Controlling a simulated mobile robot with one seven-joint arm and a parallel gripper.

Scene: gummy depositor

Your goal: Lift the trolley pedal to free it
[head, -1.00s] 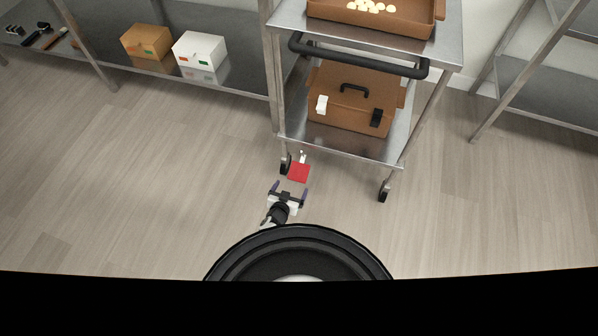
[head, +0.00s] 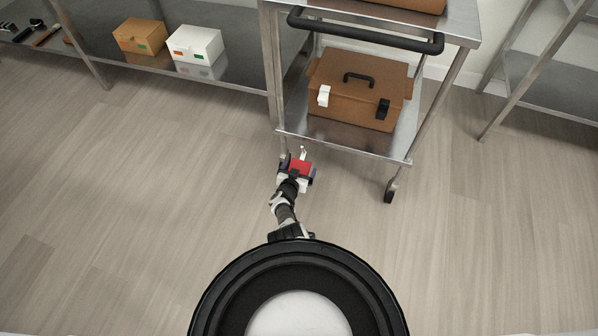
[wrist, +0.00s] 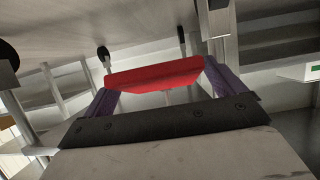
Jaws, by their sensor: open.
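The trolley pedal is a red plate (head: 301,166) low at the trolley's near left corner, by the caster. In the wrist view the red pedal (wrist: 155,75) lies across the space between the two purple fingers. My gripper (head: 298,172) is at the pedal with its fingers on either side of it. In the wrist view my gripper (wrist: 160,88) is open, one finger near each end of the pedal; I cannot tell whether they touch it. The steel trolley (head: 355,141) stands on casters, and its near left caster is partly hidden behind my gripper.
A brown case (head: 355,95) sits on the trolley's lower shelf, under a black handle bar (head: 365,33). The near right caster (head: 390,190) stands on the floor. A steel shelf with an orange box (head: 139,37) and a white box (head: 194,43) is at left. Floor is clear at left and right.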

